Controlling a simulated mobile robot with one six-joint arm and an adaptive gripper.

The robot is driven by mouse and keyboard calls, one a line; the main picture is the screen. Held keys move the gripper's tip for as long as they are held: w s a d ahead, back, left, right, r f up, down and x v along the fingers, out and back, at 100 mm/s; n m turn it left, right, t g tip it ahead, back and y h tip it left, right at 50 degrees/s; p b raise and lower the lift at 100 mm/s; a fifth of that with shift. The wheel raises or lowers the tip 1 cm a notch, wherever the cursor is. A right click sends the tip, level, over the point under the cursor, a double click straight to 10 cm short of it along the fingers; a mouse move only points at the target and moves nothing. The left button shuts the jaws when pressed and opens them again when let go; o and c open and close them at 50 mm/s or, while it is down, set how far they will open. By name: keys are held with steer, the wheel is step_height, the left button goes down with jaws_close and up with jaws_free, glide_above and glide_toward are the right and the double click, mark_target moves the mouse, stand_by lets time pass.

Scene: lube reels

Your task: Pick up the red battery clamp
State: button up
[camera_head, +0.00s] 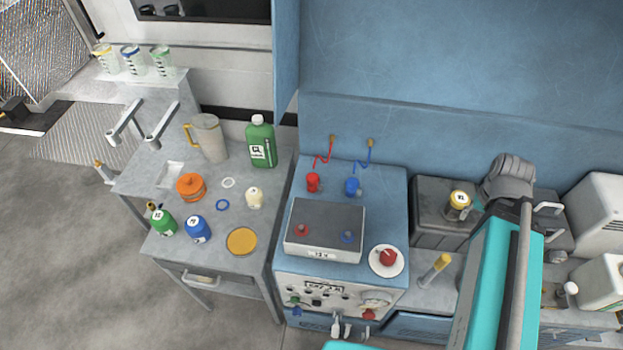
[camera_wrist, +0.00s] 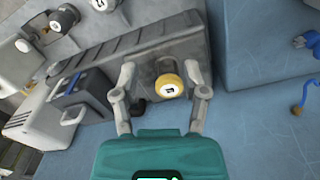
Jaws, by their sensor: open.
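The red battery clamp (camera_head: 313,183) stands on the blue cabinet top behind the battery, with a red lead running up the wall behind it. A blue clamp (camera_head: 353,187) stands just to its right; it shows at the right edge of the wrist view (camera_wrist: 304,41). The grey battery (camera_head: 325,228) has one red and one blue terminal on top. My gripper (camera_wrist: 161,68) is open and empty, well to the right of the red clamp. The red clamp does not show in the wrist view. A yellow-capped jar (camera_wrist: 170,86) appears between my fingers, not gripped.
A white dish (camera_head: 387,270) with a red object sits right of the battery. The left table (camera_head: 172,221) holds a green jug (camera_head: 261,144), a pitcher (camera_head: 210,138) and several small containers. A blue wall panel (camera_head: 450,75) rises behind the cabinet.

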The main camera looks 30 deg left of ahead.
steer(key=o, duration=0.4)
steer(key=shift+w+a, duration=0.1)
steer(key=shift+o, duration=1)
steer(key=shift+w+a, duration=0.1)
steer(key=shift+a, duration=0.1)
steer(key=n, duration=1.8)
glide_above(312, 176)
steer(key=shift+f, duration=0.25)
steer(key=shift+b, duration=0.3)
step_height(312, 176, down, 9)
steer(key=b, duration=0.8)
steer(key=shift+r, duration=0.2)
